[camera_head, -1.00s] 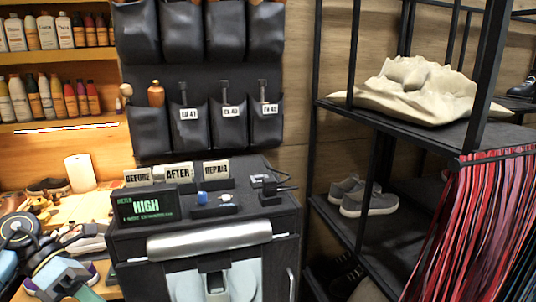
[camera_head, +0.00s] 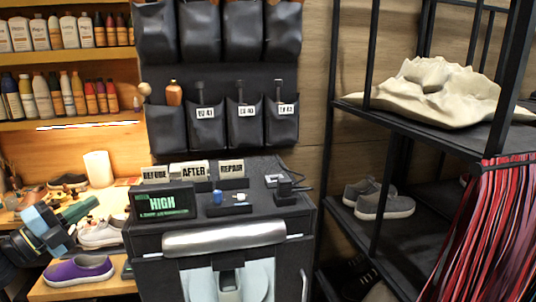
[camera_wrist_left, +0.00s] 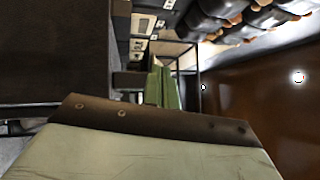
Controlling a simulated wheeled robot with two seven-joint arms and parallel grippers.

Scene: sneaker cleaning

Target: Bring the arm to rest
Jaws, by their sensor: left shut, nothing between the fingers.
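My left gripper (camera_head: 90,205) is at the left of the head view, with its green fingers pointing right and slightly up. The fingers are together with nothing held. In the left wrist view the green fingers (camera_wrist_left: 162,88) also show close together and empty. The gripper appears in front of the wooden bench, above a purple shoe (camera_head: 78,271) and overlapping the area near a white sneaker (camera_head: 100,232). I cannot tell its exact height above the bench. My right gripper is not in view.
A black cabinet with a small screen (camera_head: 162,203) reading HIGH stands right of the gripper. Bottles line the shelves behind. A dark metal rack at right holds grey shoes (camera_head: 385,207) and a beige cloth-like heap (camera_head: 435,92). Red strips (camera_head: 485,235) hang in front of it.

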